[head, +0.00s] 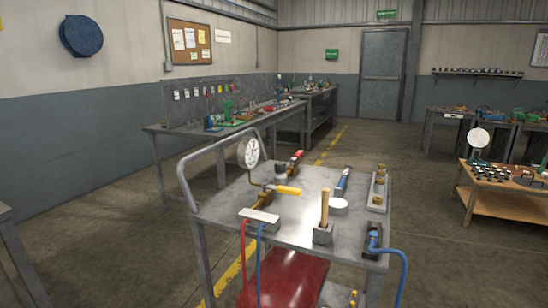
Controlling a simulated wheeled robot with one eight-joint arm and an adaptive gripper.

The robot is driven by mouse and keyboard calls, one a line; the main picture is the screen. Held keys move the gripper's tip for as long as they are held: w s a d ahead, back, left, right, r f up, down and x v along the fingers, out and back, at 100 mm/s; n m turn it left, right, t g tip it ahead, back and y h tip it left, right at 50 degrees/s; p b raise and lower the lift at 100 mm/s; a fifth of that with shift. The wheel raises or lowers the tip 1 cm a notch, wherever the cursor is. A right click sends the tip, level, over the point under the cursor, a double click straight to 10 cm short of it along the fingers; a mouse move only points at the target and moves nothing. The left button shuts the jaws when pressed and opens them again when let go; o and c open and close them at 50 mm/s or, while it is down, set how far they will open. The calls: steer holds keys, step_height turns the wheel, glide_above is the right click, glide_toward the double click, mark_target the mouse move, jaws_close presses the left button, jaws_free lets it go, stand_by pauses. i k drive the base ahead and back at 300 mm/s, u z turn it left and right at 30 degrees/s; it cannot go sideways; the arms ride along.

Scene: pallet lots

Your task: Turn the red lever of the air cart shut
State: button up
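The air cart (233,213) is a grey metal cart with a curved push handle, standing in the middle of the head view. A small red lever (297,156) is at the far edge of its top, beside a dark cylindrical fitting (280,172). A yellow lever (288,190) on a brass fitting lies nearer, close to the round white gauge (249,152). A blue-handled part (342,182) stands to the right. The red lever is small, so its exact angle is hard to tell. My gripper is not in view.
A wooden-handled tool (325,205) stands upright in a grey block near the cart's front. Red and blue hoses hang at the front left, another blue hose (400,262) at the right. A red tank (290,282) is below.

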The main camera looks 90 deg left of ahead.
mark_target(299, 153)
steer(key=u, duration=3.25)
